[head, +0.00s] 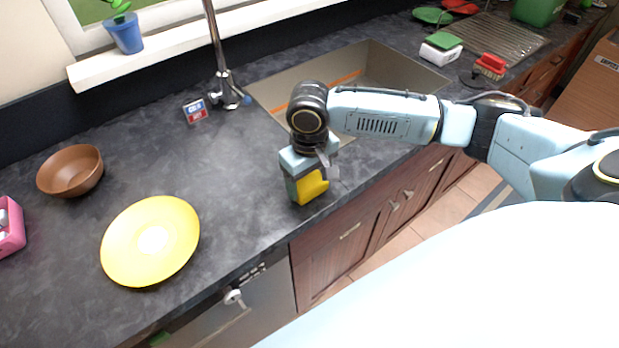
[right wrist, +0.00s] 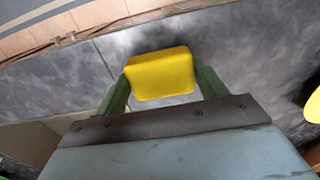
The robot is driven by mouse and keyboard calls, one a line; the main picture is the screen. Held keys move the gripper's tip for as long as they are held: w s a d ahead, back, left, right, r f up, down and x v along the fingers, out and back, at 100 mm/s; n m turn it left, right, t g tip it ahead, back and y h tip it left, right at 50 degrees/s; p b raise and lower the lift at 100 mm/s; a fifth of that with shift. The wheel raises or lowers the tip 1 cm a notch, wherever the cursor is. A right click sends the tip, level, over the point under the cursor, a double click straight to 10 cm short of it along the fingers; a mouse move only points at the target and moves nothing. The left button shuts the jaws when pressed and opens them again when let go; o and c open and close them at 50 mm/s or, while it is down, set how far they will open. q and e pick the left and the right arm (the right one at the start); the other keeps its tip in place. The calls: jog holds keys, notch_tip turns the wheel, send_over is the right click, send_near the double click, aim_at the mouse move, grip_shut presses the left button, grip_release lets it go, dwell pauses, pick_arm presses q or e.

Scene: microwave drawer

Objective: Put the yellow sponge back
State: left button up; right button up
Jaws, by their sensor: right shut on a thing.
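The yellow sponge (head: 311,186) is a small block held between the fingers of my right gripper (head: 306,184), above the dark counter near its front edge. In the right wrist view the sponge (right wrist: 160,73) sits between the two green fingers of my right gripper (right wrist: 161,82), which are shut on it. The arm hides part of the sink behind it. My left gripper is not in view. How far the sponge is from the counter top is hard to tell.
A sink (head: 375,65) lies behind my right arm. A yellow plate (head: 150,240), a brown bowl (head: 70,170) and a pink container (head: 10,228) stand at the left. A small box (head: 195,111) stands by the tap (head: 222,80). A red brush (head: 490,65) and green-topped sponge (head: 442,42) lie at the back right.

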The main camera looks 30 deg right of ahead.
aim_at(309, 182)
jog(key=o, duration=1.7)
jog(key=shift+f, duration=0.1)
jog(key=shift+c, duration=0.2)
notch_tip(309, 182, up, 12)
jog(key=p, duration=0.1)
